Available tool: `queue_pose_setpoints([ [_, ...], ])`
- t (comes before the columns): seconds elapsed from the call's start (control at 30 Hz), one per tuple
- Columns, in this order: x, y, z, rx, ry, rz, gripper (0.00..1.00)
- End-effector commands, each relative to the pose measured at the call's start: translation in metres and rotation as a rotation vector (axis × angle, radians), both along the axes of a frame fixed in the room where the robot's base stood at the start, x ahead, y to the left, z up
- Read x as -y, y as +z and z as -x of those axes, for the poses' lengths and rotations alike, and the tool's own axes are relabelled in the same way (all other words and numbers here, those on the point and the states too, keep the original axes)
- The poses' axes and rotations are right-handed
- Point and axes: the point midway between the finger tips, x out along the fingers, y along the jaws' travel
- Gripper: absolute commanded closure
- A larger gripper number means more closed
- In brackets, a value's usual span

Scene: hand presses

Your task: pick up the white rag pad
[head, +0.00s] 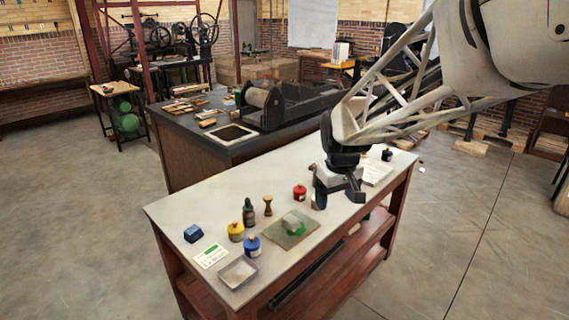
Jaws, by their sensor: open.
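A small pale, whitish lump (293,221), which looks like the white rag pad, lies on a flat board (279,236) with green on it, near the front edge of the light-topped table. My gripper (338,201) is open above the table, to the right of the board and higher in the picture. It points downward and is apart from the pad. Nothing shows between its fingers. Its exact height over the table is hard to tell.
On the table (185,212) stand a yellow jar (236,231), blue jar (252,246), red jar (300,192), dark bottle (249,212), wooden-handled piece (267,205), blue block (193,233), shallow tray (238,272) and black jar (387,154). A press (290,103) stands on the dark counter behind.

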Motion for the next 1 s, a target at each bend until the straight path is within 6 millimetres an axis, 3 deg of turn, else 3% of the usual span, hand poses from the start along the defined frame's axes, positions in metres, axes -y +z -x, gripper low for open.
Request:
queue_pose_setpoints([
  [0.5, -0.041, -0.072, -0.123, -0.056, 0.188, 0.017, 0.21],
  [1.0, -0.085, -0.167, -0.218, -0.103, 0.361, 0.027, 0.21],
])
